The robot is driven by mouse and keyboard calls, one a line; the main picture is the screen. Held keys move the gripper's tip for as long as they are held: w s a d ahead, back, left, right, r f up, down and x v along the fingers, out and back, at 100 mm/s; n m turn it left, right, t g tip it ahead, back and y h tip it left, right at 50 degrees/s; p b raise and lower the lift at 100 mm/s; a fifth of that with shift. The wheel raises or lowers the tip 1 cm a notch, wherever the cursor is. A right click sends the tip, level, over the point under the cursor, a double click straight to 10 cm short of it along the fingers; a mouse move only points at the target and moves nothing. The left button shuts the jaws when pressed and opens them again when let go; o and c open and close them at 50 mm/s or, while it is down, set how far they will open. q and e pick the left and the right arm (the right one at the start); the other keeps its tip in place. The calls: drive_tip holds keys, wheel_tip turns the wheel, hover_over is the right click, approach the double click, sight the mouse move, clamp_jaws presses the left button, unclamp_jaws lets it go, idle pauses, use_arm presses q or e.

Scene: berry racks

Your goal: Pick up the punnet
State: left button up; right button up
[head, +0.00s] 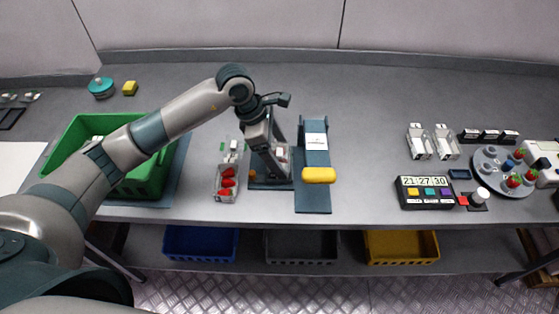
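A clear punnet (217,194) with several red berries stands on the grey table, left of the middle. My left arm reaches in from the left, and its gripper (271,175) points down just to the right of this punnet. The gripper is over a small dark stand, where a pale clear item shows partly behind it. The fingertips are small and partly hidden, so I cannot tell whether they are open or hold anything. My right gripper is not in view.
A green crate (75,130) stands at the left, partly behind my arm. A dark ramp-like board with a yellow roller (319,175) is right of the gripper. Two clear containers (445,143), a button box (426,192) and a round berry tray (484,168) stand at the right.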

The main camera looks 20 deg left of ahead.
use_arm(q)
drive_tip(key=shift+r, duration=0.15)
drive_tip(key=shift+w+r+b, duration=0.1)
drive_tip(key=shift+r+b, duration=0.25)
drive_tip(key=shift+r, duration=0.2)
wheel_tip(320, 180, up, 7)
drive_tip(key=b, duration=0.2)
drive_tip(key=shift+r+b, duration=0.15)
drive_tip(key=shift+b, duration=0.15)
drive_tip(key=shift+r, duration=0.7)
drive_tip(key=s+m, duration=0.1)
drive_tip(key=s+f+m+g, duration=0.1)
drive_tip(key=m, duration=0.1)
drive_tip(key=s+a+f+m+g+y, duration=0.1)
drive_tip(key=s+m, duration=0.3)
drive_tip(key=m, duration=0.5)
drive_tip(key=s+a+f+m+g+y, duration=0.2)
drive_tip(key=s+m, duration=0.3)
drive_tip(key=m, duration=0.4)
drive_tip(key=shift+s+a+f+g+y, duration=0.2)
drive_tip(key=shift+s+a+g+y, duration=0.1)
drive_tip(key=shift+a+g+y, duration=0.4)
